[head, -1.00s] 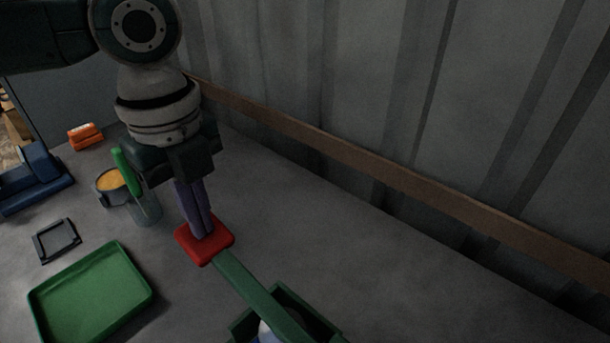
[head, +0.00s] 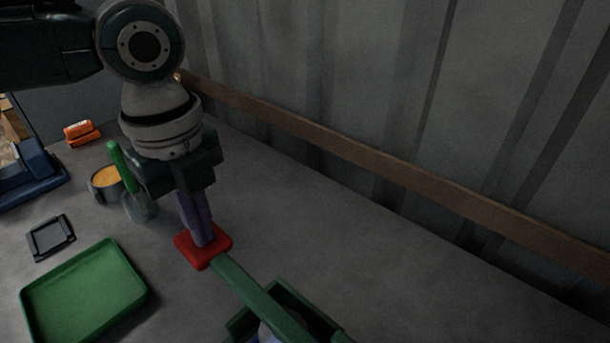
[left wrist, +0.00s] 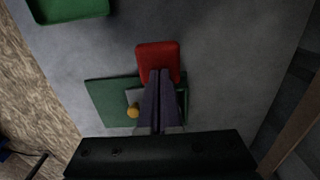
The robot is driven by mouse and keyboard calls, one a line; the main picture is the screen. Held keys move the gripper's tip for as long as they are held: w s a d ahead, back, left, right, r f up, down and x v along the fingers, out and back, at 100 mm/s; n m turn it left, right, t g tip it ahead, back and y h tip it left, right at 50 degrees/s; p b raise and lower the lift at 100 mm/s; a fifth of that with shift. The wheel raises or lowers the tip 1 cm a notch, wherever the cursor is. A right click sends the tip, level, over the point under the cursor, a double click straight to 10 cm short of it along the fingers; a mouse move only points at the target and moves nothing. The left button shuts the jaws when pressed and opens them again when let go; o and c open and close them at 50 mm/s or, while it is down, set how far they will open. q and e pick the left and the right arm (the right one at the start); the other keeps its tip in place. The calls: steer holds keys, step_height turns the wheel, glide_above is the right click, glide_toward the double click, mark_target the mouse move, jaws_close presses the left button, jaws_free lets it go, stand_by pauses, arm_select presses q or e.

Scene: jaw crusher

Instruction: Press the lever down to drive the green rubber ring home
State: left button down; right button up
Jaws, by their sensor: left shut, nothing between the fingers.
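The lever (head: 245,285) is a green bar with a flat red pad (head: 217,256) at its end, reaching out from a green frame (head: 325,325) at the bottom of the head view. My left gripper (head: 207,241) is shut and empty, its purple fingers pointing down with their tips at the red pad. In the left wrist view the fingertips (left wrist: 160,72) overlap the near part of the red pad (left wrist: 158,52). A green base (left wrist: 105,100) with a small yellow knob (left wrist: 133,111) lies below. I cannot make out the green rubber ring. My right gripper is not in view.
A green tray (head: 50,290) lies at the lower left. A black square frame (head: 50,238), a cup of yellow material (head: 106,184), a green-handled tool (head: 125,165) and an orange block (head: 82,132) stand behind it. A corrugated wall with a brown rail (head: 380,172) bounds the right.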

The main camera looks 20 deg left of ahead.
arm_select(q)
steer(key=shift+s+d+f+b, duration=0.1)
steer(key=shift+f+b, duration=0.25)
steer(key=shift+f, duration=0.25)
steer(key=shift+s+d+f+b, duration=0.1)
steer(key=shift+f+b, duration=0.2)
steer(key=shift+f, duration=0.3)
steer(key=shift+d+r+p, duration=0.1)
steer(key=shift+r+p, duration=0.8)
steer(key=shift+p, duration=0.05)
step_height(320, 180, up, 9)
steer(key=p, duration=1)
steer(key=shift+r, duration=0.2)
